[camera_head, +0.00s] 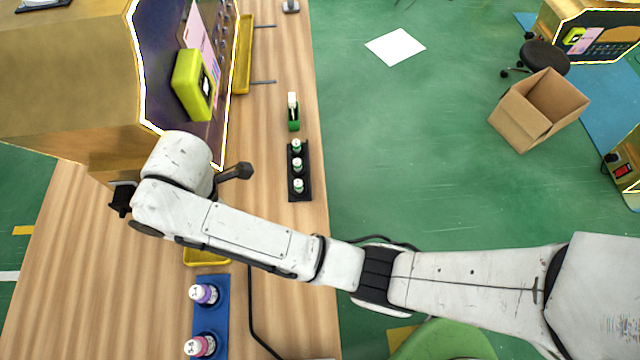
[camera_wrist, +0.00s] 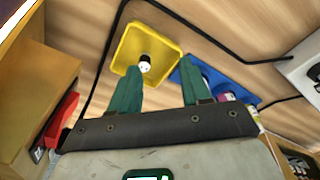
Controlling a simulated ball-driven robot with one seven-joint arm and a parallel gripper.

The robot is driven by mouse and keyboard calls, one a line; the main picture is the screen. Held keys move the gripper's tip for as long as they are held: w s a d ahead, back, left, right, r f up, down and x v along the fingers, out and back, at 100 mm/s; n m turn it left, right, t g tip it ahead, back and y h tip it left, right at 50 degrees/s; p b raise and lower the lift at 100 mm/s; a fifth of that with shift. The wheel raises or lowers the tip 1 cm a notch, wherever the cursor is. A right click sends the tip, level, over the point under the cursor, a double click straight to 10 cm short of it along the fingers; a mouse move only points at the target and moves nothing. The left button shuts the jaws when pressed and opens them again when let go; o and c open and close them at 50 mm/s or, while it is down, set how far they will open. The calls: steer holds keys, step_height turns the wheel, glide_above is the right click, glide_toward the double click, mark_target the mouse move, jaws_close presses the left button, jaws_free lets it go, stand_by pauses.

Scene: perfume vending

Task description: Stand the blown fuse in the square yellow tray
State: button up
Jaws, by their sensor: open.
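The square yellow tray (camera_wrist: 128,50) lies on the wooden table in the wrist view. Only its front edge (camera_head: 207,258) shows below my arm in the head view. A small fuse with a white end and dark marks (camera_wrist: 145,65) is inside the tray; it looks stood on end, though its lower part is hard to see. My gripper (camera_wrist: 162,67) has two green fingers spread apart with nothing between them. The left fingertip overlaps the tray's near part, close to the fuse; I cannot tell whether they touch. My arm hides the gripper in the head view.
A blue rack (camera_head: 211,315) with purple- and pink-topped bottles stands right beside the tray. A black rack (camera_head: 300,172) holds several green-and-white items; a green holder (camera_head: 293,122) is behind it. The large machine (camera_head: 70,80) stands at upper left. A black cable (camera_wrist: 205,35) crosses the table.

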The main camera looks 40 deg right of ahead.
steer(key=s+d+f+m, duration=0.1)
steer(key=s+d+m, duration=0.2)
steer(key=s+d, duration=0.1)
steer(key=s+d+f+m, duration=0.2)
steer(key=s+d+m, duration=0.2)
steer(key=d, duration=0.2)
steer(key=s+d+f+m, duration=0.2)
steer(key=s+d+m, duration=0.2)
steer(key=shift+s+d+f+t, duration=0.2)
steer(key=shift+d+t, duration=0.1)
steer(key=shift+d, duration=0.1)
steer(key=s+d+r+m+h, duration=0.1)
steer(key=s+d+m, duration=0.7)
steer(key=s+d, duration=0.3)
steer(key=shift+s, duration=0.15)
